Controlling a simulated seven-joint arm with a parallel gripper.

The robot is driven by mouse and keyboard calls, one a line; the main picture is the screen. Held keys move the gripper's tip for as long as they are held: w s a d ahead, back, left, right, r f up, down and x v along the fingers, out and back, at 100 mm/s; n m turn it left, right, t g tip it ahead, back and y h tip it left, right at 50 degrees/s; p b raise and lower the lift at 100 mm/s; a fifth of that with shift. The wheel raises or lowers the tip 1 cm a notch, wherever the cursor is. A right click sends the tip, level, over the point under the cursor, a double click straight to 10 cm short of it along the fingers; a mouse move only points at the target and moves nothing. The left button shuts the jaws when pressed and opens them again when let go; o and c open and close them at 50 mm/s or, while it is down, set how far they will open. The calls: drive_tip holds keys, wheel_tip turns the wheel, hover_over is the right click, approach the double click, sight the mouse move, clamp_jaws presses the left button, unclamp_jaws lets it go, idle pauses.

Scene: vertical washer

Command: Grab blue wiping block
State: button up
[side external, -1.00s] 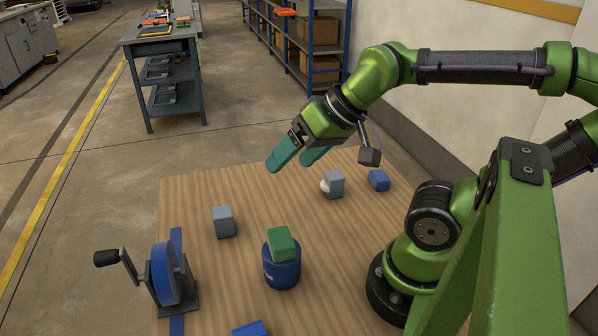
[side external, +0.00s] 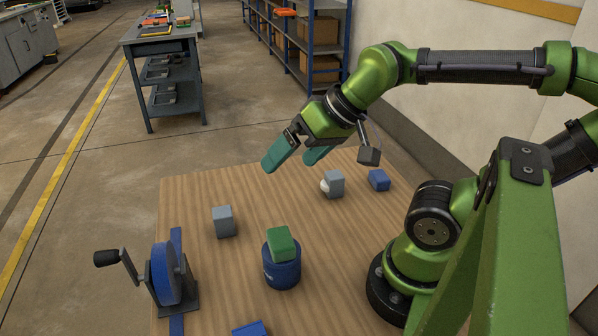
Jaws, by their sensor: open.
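A blue block (side external: 379,180) lies on the wooden table near its back right edge, right of a grey block. Another blue block (side external: 249,329) shows at the bottom edge of the picture and is partly cut off. I cannot tell which of the two is the wiping block. My gripper (side external: 296,158) has teal fingers spread apart, with nothing between them. It hangs above the back of the table, up and left of the blue block at the back.
A green block (side external: 281,244) sits on top of a blue round container (side external: 282,270). A blue wheel with a crank (side external: 167,273) stands at the front left. Grey blocks (side external: 223,222) and (side external: 334,184) stand on the table (side external: 200,195), one with a white round thing behind it.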

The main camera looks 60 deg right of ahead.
drive_tip(key=shift+d, duration=0.1)
drive_tip(key=m+g+h, duration=0.2)
drive_tip(key=m+g, duration=0.5)
drive_tip(key=m, duration=1.7)
hover_over(380, 175)
drive_tip(key=f, duration=1.8)
drive_tip(key=shift+s+f, duration=0.3)
drive_tip(key=shift+f, duration=0.05)
drive_tip(key=f, duration=0.5)
drive_tip(key=shift+w+f, duration=0.25)
drive_tip(key=shift+f, duration=0.05)
